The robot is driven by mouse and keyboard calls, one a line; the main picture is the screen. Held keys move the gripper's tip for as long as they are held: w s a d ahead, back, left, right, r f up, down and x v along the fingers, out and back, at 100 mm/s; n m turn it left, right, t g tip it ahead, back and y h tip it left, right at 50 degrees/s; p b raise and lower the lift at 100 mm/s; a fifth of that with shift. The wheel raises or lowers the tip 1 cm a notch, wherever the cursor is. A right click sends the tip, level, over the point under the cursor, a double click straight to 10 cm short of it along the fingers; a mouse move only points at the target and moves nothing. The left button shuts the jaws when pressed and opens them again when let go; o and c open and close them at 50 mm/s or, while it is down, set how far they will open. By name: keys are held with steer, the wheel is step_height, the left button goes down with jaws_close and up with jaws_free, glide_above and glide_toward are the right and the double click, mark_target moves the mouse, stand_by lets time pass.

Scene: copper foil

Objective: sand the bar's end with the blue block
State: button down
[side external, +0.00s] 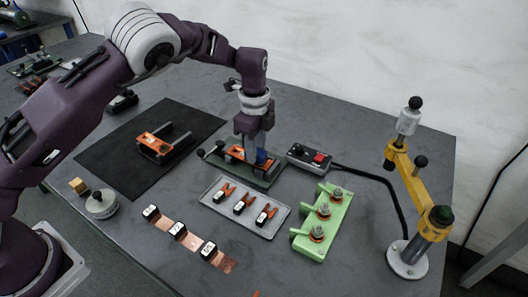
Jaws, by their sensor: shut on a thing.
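My gripper (258,150) points down over a dark green fixture (262,183) near the middle of the table. It is shut on the blue block (262,157), of which only a small part shows between and below the fingers. An orange piece (236,152) shows on the fixture just left of the block. I cannot tell whether this is the bar, nor whether the block touches it. The bar's end is not clearly seen, being small and partly behind my gripper.
A grey tray (218,205) with three orange-and-black clips lies in front. A light green rack (313,243), a control box (300,152) and a yellow jointed stand (409,180) are right. A black mat (95,157) holds an orange-and-grey frame.

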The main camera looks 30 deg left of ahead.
steer(key=shift+a, duration=0.45)
steer(key=shift+r, duration=4.15)
